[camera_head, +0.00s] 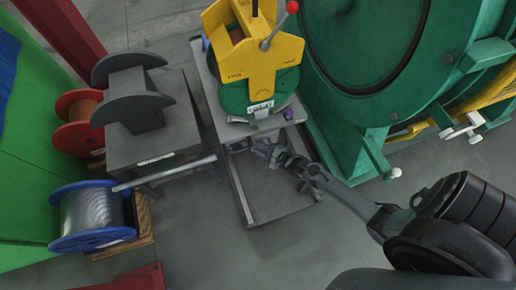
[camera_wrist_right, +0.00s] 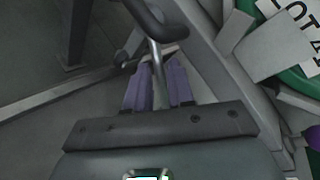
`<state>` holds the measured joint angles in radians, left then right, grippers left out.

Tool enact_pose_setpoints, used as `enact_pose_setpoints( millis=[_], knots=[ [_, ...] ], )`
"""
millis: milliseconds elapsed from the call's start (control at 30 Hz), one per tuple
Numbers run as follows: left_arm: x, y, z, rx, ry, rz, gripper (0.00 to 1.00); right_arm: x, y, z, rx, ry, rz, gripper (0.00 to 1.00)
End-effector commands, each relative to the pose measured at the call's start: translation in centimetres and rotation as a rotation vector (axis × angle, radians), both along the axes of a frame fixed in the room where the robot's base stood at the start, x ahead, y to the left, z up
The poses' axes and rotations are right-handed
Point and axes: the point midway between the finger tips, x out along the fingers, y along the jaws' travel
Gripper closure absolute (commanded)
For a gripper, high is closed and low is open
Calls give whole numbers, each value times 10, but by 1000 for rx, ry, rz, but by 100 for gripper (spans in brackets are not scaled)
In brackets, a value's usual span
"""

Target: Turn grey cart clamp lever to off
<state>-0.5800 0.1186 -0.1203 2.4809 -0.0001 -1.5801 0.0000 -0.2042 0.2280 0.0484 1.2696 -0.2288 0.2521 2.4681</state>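The grey cart (camera_head: 240,190) stands in the middle of the head view and carries a yellow frame with a green reel. In the right wrist view the clamp lever (camera_wrist_right: 155,55) is a thin metal rod with a dark, curved handle (camera_wrist_right: 158,15) at its upper end. My right gripper (camera_head: 267,151) is low at the cart's front, below the reel. In the wrist view its two purple fingers (camera_wrist_right: 160,88) stand close together, one on each side of the rod, and look shut on it. The lever's lower end is hidden behind the gripper. My left gripper is not in view.
The yellow frame (camera_head: 262,60) has a red-knobbed lever (camera_head: 291,7). A large green machine (camera_head: 360,130) stands close on the right. A dark grey stand (camera_head: 150,125), a red spool (camera_head: 78,135) and a blue spool (camera_head: 92,215) are on the left.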

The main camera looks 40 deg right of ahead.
Motion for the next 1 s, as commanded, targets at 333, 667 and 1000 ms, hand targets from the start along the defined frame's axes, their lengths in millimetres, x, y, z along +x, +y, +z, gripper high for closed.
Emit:
enact_pose_setpoints(
  millis=[333,667,1000],
  knots=[
    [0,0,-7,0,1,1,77,10,2,-2,0,1,1,77],
    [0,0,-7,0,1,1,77,9,1,-3,0,1,0,100],
    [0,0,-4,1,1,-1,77,8,0,-2,-5,3,-3,100]
  ],
)
